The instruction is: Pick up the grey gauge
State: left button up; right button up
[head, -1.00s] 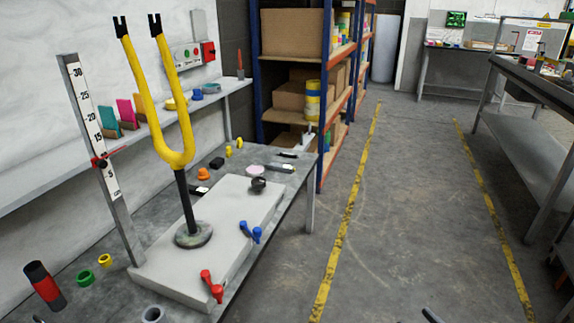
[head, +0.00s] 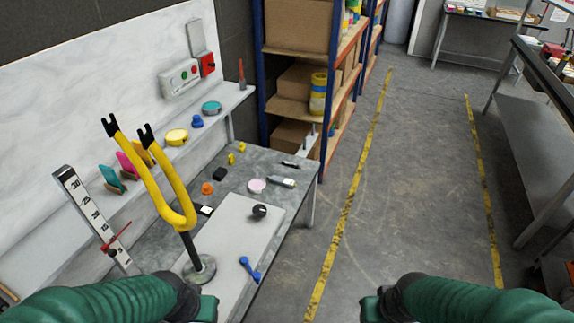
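A small, flat grey device (head: 282,182) lies at the far right part of the workbench (head: 258,160), beside a pink disc; it looks like the grey gauge, but its details are too small to read. My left gripper (head: 208,308) is at the bottom of the head view, over the near end of the bench, well short of the device. My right gripper (head: 371,306) is at the bottom, right of the bench over the floor. The fingers of both are too foreshortened to tell whether they are open or shut.
A tall yellow fork (head: 174,190) stands on a pale slab (head: 235,227) with a black knob (head: 260,211) and blue lever (head: 249,268). A ruled post (head: 92,215) stands left. The pink disc (head: 257,186) is near the device. Floor right of the bench is clear.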

aim_at(275, 179)
jog(key=i+l+u, duration=0.15)
jog(key=i, duration=0.4)
jog(key=i+l+u, duration=0.1)
jog(key=i+l, duration=0.25)
jog(key=i, duration=0.2)
jog(key=i+l+u, duration=0.15)
jog(key=i+l, duration=0.15)
jog(key=i, duration=0.25)
jog(key=i+l+u, duration=0.15)
jog(key=i+l, duration=0.25)
jog(key=i, duration=0.15)
jog(key=i+l+u, duration=0.1)
jog(key=u, duration=1)
